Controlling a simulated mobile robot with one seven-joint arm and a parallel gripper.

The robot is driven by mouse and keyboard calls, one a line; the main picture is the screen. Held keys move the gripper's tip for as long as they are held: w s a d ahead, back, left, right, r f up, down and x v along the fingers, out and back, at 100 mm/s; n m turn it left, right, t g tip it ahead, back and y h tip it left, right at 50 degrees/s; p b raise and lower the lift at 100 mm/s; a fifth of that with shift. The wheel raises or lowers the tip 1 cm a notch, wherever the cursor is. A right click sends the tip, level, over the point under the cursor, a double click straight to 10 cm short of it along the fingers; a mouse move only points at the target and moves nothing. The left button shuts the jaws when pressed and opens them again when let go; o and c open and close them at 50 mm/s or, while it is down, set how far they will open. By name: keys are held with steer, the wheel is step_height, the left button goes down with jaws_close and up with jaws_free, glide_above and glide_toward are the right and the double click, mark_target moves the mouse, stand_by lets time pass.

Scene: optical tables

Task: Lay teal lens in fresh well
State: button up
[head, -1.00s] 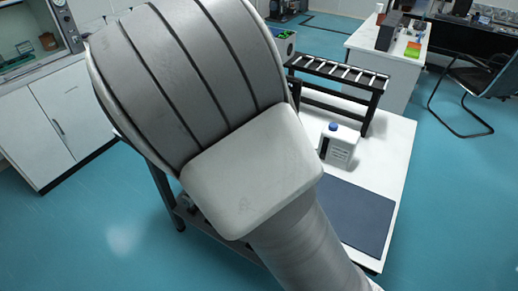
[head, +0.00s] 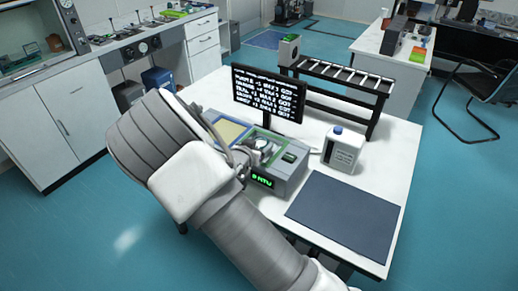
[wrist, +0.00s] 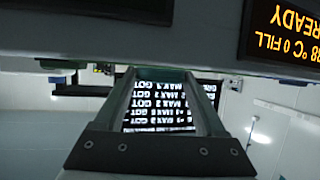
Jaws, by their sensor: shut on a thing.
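My gripper (wrist: 163,85) has its two fingers spread apart in the wrist view, with a thin teal-green edge, the teal lens (wrist: 160,73), spanning between their tips. Only that edge of the lens shows. In the head view my gripper (head: 259,148) is over the grey device (head: 288,178) with a green-edged top and a lit green display. My arm and gripper cover part of the device top, and I cannot make out the fresh well.
A black monitor (head: 268,92) with lines of white text stands behind the device. A yellow pad in a blue frame (head: 228,130) lies to its left. A white bottle with a blue cap (head: 343,150) and a black rack (head: 335,88) stand to the right. The dark mat (head: 345,215) is bare.

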steer(key=shift+f, duration=0.85)
steer(key=shift+f, duration=0.15)
steer(key=o, duration=1.4)
steer(key=shift+c, duration=0.2)
